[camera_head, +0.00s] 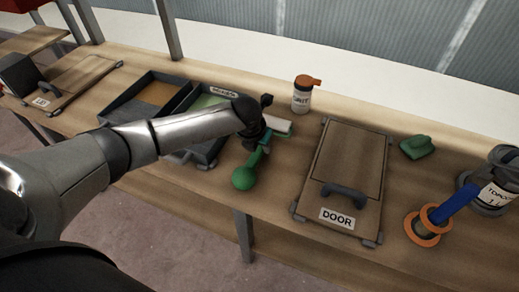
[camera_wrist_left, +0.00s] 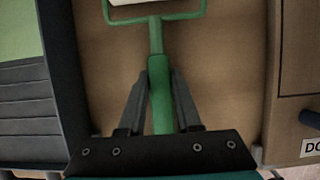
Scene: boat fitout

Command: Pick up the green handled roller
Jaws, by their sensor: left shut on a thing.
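The green handled roller (camera_head: 243,177) is on the wooden bench, between the dark trays and the door panel. It has a green handle with a bulbous end toward the bench's front edge and a pale roller sleeve (camera_head: 276,125) at the far end. My left gripper (camera_head: 262,140) is over the roller from above. In the left wrist view my left gripper (camera_wrist_left: 160,95) has its two dark fingers shut on the green handle (camera_wrist_left: 158,108), one on each side. The green frame and sleeve extend beyond the fingertips. I cannot tell whether the roller touches the bench. My right gripper is not in view.
Dark paint trays (camera_head: 153,97) stand left of the roller. A door panel (camera_head: 341,170) with a handle and DOOR label lies to the right. An orange-capped bottle (camera_head: 301,97) stands behind. A green block (camera_head: 416,147), an orange-flanged spool (camera_head: 428,224) and a grey can are farther right.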

